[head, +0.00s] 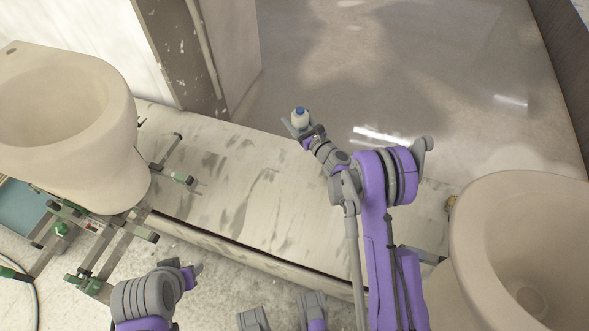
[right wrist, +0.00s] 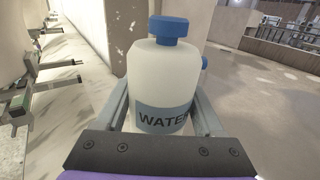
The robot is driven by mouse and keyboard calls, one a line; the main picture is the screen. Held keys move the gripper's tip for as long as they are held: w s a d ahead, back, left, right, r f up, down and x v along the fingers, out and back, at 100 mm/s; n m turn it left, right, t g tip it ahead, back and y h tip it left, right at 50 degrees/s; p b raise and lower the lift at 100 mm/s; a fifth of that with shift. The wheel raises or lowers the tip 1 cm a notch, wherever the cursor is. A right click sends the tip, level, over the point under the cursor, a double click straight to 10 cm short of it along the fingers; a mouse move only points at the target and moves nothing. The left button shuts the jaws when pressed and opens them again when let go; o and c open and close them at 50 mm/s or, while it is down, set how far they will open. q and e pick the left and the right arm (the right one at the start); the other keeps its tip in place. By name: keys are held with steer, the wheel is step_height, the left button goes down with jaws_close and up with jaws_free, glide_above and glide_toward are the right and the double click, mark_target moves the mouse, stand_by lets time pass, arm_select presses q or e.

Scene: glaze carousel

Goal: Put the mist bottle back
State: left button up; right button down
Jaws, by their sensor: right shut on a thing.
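The mist bottle (head: 300,116) is white with a blue cap. In the right wrist view the bottle (right wrist: 163,75) stands upright between the fingers, its grey-blue band reading "WATE", the rest cut off. My right gripper (head: 298,130) is shut on it. In the head view the bottle appears just past the far edge of the pale streaked slab (head: 240,190); its height above what lies below is unclear. My left gripper (head: 192,270) is low at the left, in front of the slab and apart from the bottle; its finger opening does not show clearly.
A large beige toilet-like bowl (head: 65,135) stands at the left on a metal frame with green fittings (head: 105,245). A similar bowl (head: 520,250) is at the right, close to my right arm. A wall and dark post (head: 182,55) stand at the back left. The floor beyond (head: 400,70) is clear.

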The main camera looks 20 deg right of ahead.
steer(key=w+f+b, duration=0.2)
steer(key=f, duration=0.5)
steer(key=w+f+b, duration=0.2)
steer(key=f, duration=0.5)
steer(key=w+f+b, duration=0.2)
steer(key=f, duration=0.5)
steer(key=shift+a+f+b, duration=0.15)
steer(key=shift+f+b, duration=0.1)
steer(key=shift+b, duration=0.15)
arm_select(q)
step_height(320, 180, down, 11)
steer(key=shift+w+r+b, duration=0.2)
steer(key=shift+w+b, duration=0.1)
steer(key=shift+b, duration=0.1)
arm_select(e)
steer(key=shift+s+f, duration=0.1)
steer(key=shift+f, duration=2)
steer(key=shift+f, duration=0.15)
jaws_free()
arm_select(q)
steer(key=shift+f, duration=0.2)
steer(key=shift+r, duration=0.1)
